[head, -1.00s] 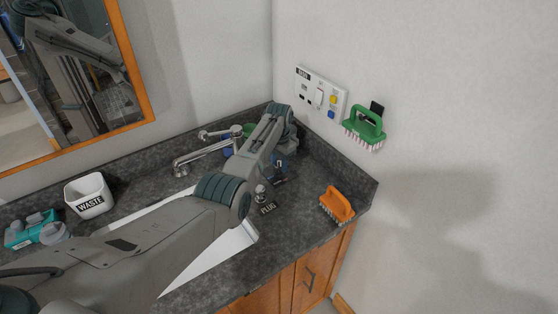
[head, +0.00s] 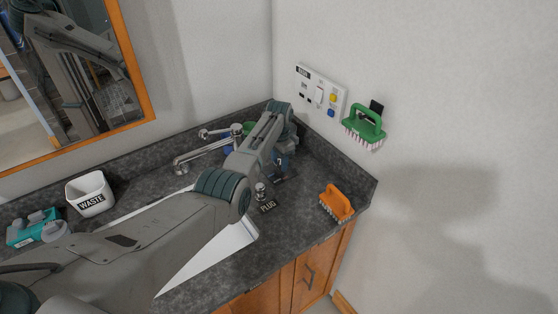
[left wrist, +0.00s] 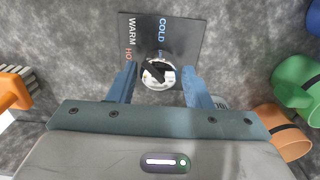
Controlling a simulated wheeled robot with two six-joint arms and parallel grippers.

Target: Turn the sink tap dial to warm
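The tap dial (left wrist: 158,74) is a round white disc with a black bar handle, on a black plate (left wrist: 180,35) marked WARM, HOT and COLD. The bar lies slanted; I cannot tell which end is its pointer. My left gripper (left wrist: 159,68) is open, with one blue finger on each side of the dial and gaps between. In the head view the left gripper (head: 280,166) is low over the counter, right of the chrome tap (head: 205,150), and my arm hides the dial. My right gripper is not in view.
A plug knob (head: 261,190) and an orange brush (head: 337,203) are on the dark counter (head: 290,225). A WASTE cup (head: 90,194) stands left. Green (left wrist: 297,85) and orange (left wrist: 284,132) mugs lie near the gripper.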

